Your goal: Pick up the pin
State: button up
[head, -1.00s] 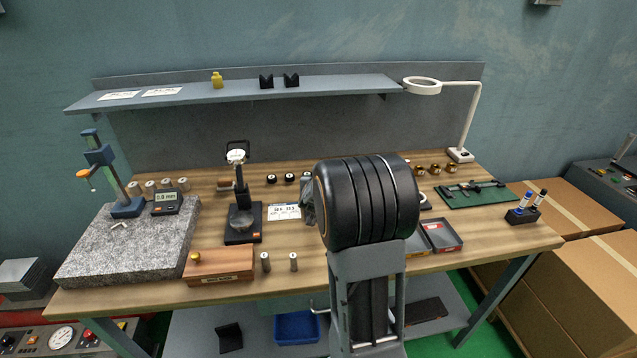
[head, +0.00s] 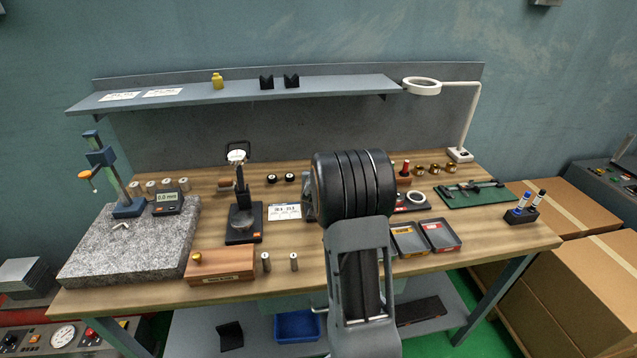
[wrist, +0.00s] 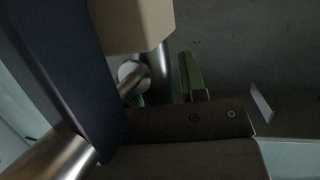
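In the head view two small upright steel pins, a left one (head: 265,262) and a right one (head: 294,262), stand near the front edge of the bench, right of a wooden box (head: 221,265). I cannot tell which pin is meant. My gripper is hidden behind my own arm in the head view. The wrist view is dark and close up, and I cannot make out the fingertips. It shows a shiny metal cylinder (wrist: 158,75) below a tan block (wrist: 131,25). Whether the gripper holds anything cannot be seen.
A granite plate (head: 150,250) with a height stand lies at left. A dial stand (head: 243,222) is at centre-left. Two shallow trays, one (head: 408,240) beside the other (head: 440,236), and a green board (head: 470,196) lie at right. A shelf (head: 330,88) overhangs the back.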

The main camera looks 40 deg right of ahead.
grip_shut()
jog(key=shift+r, duration=0.1)
